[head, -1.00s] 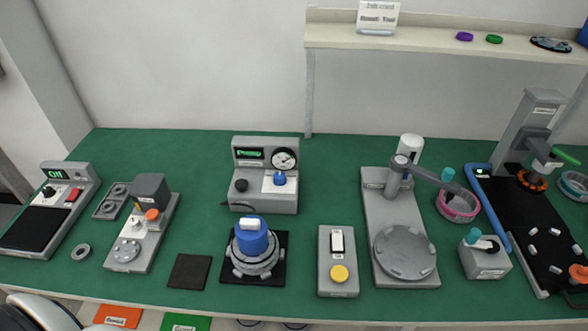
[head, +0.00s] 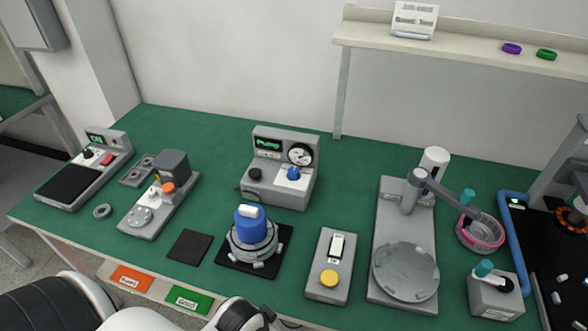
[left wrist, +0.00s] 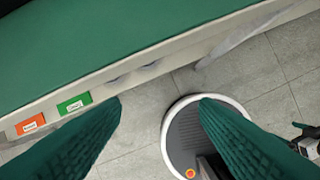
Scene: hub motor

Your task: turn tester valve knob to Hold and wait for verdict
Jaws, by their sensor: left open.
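The tester (head: 283,190) is a grey box at the back middle of the green bench in the head view. Its green display (head: 268,144) appears to read "Pump". A round gauge (head: 300,153) is beside the display. A blue knob (head: 293,173) sits on a white plate below the gauge, and a black knob (head: 254,174) is to its left. The plate's lettering is too small to read. A hub motor (head: 252,253) with a blue cap (head: 250,231) stands in front of the tester. My left gripper (left wrist: 161,102) is open and empty below the bench's front edge, away from the tester.
A switch box with a yellow button (head: 329,278) and a grey press-like stand (head: 404,268) are to the right. A dark pad (head: 190,246) lies left of the motor. Orange (head: 132,279) and green (head: 188,300) labels are on the front edge.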

